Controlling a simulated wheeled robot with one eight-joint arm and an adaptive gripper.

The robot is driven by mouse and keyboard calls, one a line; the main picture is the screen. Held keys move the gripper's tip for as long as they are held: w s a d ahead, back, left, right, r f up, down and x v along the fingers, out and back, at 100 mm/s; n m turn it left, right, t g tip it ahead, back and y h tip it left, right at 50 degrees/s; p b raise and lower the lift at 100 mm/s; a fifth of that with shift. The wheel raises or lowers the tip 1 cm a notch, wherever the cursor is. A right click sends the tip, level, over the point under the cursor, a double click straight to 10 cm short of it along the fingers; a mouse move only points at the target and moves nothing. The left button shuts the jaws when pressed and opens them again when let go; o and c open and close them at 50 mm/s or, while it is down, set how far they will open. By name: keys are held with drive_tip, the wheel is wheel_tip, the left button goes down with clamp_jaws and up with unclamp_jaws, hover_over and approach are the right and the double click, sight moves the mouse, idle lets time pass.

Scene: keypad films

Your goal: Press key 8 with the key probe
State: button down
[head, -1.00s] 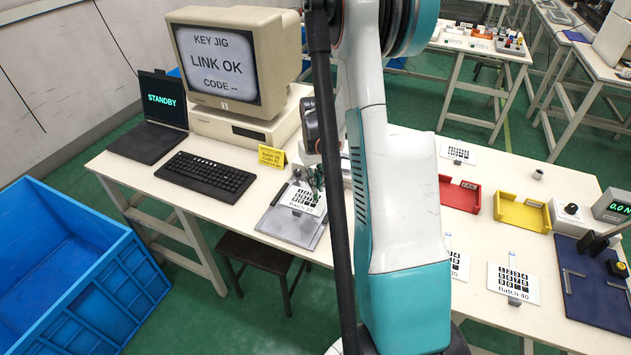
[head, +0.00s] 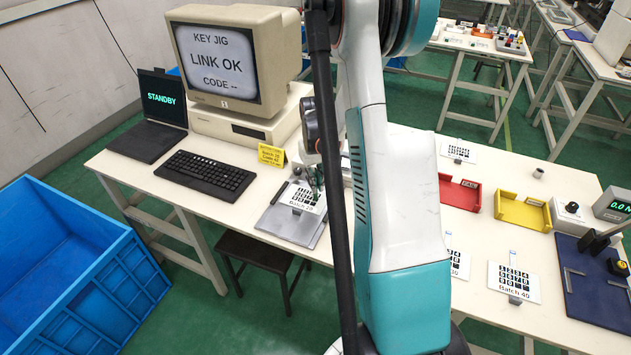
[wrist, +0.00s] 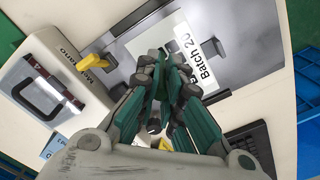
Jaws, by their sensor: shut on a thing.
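My gripper (wrist: 168,75) is shut, its dark green fingers converging over the film in the wrist view. The key probe between them cannot be made out clearly. In the head view the fingers show at the film, partly behind my arm. A white key film (head: 301,207) marked Batch 20 lies on a grey metal plate (head: 281,222) at the table's front edge. In the wrist view the film's label (wrist: 204,66) is clear, but the fingers hide most keys. I cannot see key 8 or tell whether the tip touches the film. The monitor (head: 222,62) reads LINK OK, CODE --.
A keyboard (head: 205,175), a STANDBY laptop (head: 163,100) and a yellow sign (head: 271,155) stand left of and behind the plate. Other films, including Batch 40 (head: 514,283), and red and yellow trays lie at right.

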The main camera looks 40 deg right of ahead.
drive_tip(key=shift+r, duration=0.1)
drive_tip(key=shift+r+p, duration=1.75)
drive_tip(key=shift+r, duration=1.1)
